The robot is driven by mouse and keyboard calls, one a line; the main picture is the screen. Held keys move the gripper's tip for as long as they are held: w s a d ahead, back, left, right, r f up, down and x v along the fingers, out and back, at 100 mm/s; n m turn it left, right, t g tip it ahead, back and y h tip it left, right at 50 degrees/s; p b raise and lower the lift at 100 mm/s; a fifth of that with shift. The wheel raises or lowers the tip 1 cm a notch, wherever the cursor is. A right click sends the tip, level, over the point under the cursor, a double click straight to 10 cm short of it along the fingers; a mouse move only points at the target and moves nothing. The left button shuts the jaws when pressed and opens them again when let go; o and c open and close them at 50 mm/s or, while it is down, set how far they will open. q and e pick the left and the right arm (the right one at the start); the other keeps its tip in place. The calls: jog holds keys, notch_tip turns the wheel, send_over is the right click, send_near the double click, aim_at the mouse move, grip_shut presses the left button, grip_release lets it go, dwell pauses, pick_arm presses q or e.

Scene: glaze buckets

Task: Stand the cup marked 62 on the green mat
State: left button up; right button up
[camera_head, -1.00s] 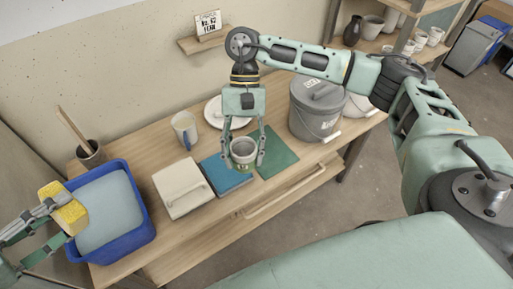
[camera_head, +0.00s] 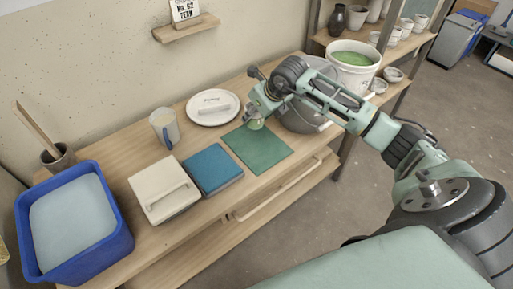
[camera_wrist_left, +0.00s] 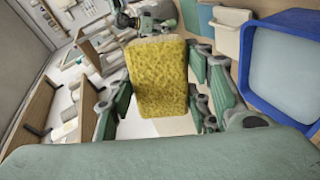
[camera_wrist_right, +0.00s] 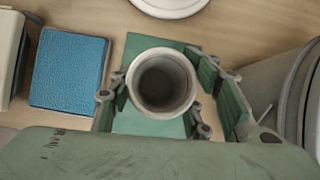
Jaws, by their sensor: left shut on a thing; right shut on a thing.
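A small grey cup (camera_wrist_right: 162,82) is between the fingers of my right gripper (camera_wrist_right: 155,100), which is shut on it. Its open mouth faces the right wrist camera, and no number is readable on it. In the head view the cup (camera_head: 256,124) is upright at the far edge of the green mat (camera_head: 262,151). I cannot tell whether it touches the mat or hangs just above. My left gripper (camera_wrist_left: 160,95) is shut on a yellow sponge (camera_wrist_left: 157,78), seen in the left wrist view.
A blue square (camera_head: 213,168) and a cream lidded box (camera_head: 163,190) lie left of the mat. A white lid (camera_head: 213,107) and a mug (camera_head: 164,128) are behind. A grey bucket (camera_head: 300,118) stands close right of my right gripper. A blue tub (camera_head: 122,238) is far left.

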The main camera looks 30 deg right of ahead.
aim_at(256, 125)
jog(key=shift+m, duration=0.3)
jog(key=f, duration=0.6)
jog(key=shift+d+f, duration=0.1)
jog(key=shift+d, duration=0.25)
jog(key=shift+f+p, duration=0.35)
jog(key=shift+f, duration=1.65)
jog(key=shift+f, duration=0.1)
jog(key=o, duration=1.3)
jog(key=v, duration=1.2)
jog(key=shift+a+b, duration=0.2)
jog(key=shift+b, duration=0.15)
jog(key=shift+w, duration=0.1)
